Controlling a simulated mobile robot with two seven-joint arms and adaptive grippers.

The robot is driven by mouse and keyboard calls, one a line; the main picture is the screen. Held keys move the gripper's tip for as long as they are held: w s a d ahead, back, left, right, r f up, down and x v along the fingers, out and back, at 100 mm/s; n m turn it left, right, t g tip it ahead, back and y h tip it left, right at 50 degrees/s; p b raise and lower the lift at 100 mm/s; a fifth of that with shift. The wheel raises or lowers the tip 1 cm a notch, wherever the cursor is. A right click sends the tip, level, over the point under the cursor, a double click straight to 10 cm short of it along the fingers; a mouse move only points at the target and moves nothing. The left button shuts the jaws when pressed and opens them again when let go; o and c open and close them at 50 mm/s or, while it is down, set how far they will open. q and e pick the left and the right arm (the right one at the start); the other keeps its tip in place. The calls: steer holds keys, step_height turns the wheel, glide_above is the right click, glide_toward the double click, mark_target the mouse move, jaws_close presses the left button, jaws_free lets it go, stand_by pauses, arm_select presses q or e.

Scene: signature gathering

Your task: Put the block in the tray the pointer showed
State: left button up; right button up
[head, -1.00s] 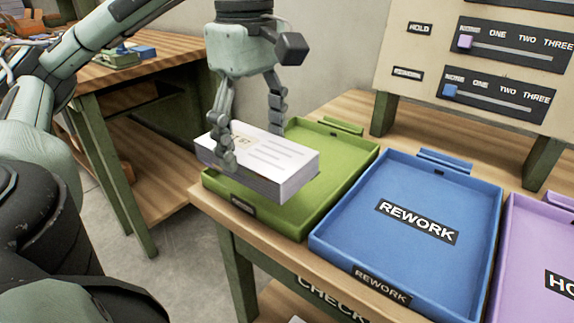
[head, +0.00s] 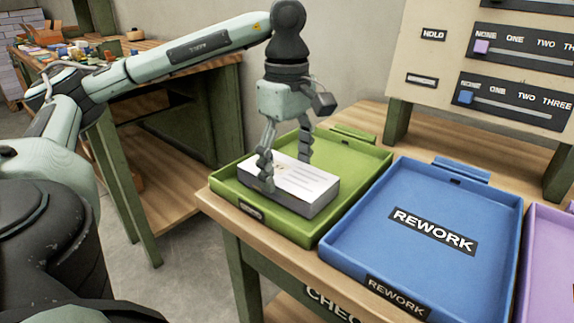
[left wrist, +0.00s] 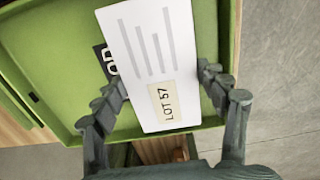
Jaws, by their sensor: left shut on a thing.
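A white and grey block (head: 290,186) with printed lines on top is in the green tray (head: 315,230), low inside its walls; I cannot tell whether it touches the floor. My left gripper (head: 286,180) is shut on the block, one finger on each side. In the left wrist view the block (left wrist: 150,50) shows a "LOT 57" label between the fingers (left wrist: 165,88), with the green tray (left wrist: 50,60) beneath. The blue tray (head: 425,260) marked "REWORK" is empty, right of the green one. A purple tray (head: 545,265) is partly cut off at the right edge. No pointer is visible.
A board (head: 500,60) with sliders labelled NONE, ONE, TWO, THREE stands behind the trays. Another workbench (head: 170,60) with clutter is at the back left. Bare floor (head: 185,260) lies between the benches.

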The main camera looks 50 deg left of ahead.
mark_target(287, 171)
arm_select(q)
steer(key=shift+f, duration=0.1)
steer(key=o, duration=1.4)
arm_select(e)
steer(key=shift+r, duration=0.35)
steer(key=shift+s+f, duration=0.1)
steer(key=shift+s, duration=0.05)
arm_select(q)
step_height(287, 171, up, 6)
steer(key=shift+p, duration=0.4)
steer(key=shift+r+p, duration=0.65)
steer(key=shift+r, duration=0.25)
arm_select(e)
steer(key=f, duration=0.5)
steer(key=shift+w+a+f, duration=0.15)
steer(key=shift+w+f, duration=0.25)
